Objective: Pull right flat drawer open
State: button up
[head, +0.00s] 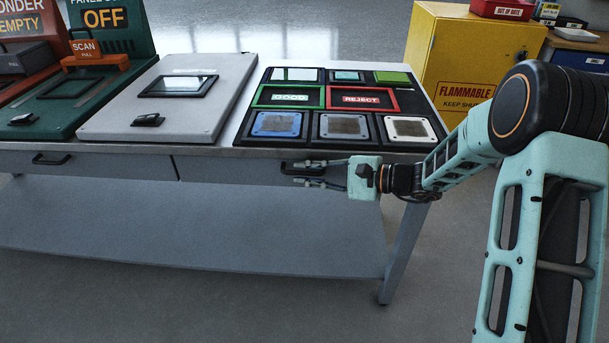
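The right flat drawer (225,172) is under the workbench top, and its grey front looks flush with the bench. Its dark handle (287,168) is partly hidden behind my gripper. My gripper (303,173) is in front of this drawer, coming in from the right. Its two fingers are spread, one at about handle height and one below it. I cannot tell whether the fingers touch the handle. The left drawer (100,165), with its own dark handle (51,159), is also closed.
The workbench top (222,140) carries a black panel with GOOD and REJECT frames (325,97), a grey device with a screen (170,95) and a green scanner station (75,95). A yellow flammable cabinet (465,60) stands behind right. A bench leg (403,252) is below my gripper. The floor in front is clear.

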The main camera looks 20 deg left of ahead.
jog(key=shift+a+f, duration=0.1)
jog(key=shift+a, duration=0.15)
grip_shut()
jog(key=shift+s, duration=0.1)
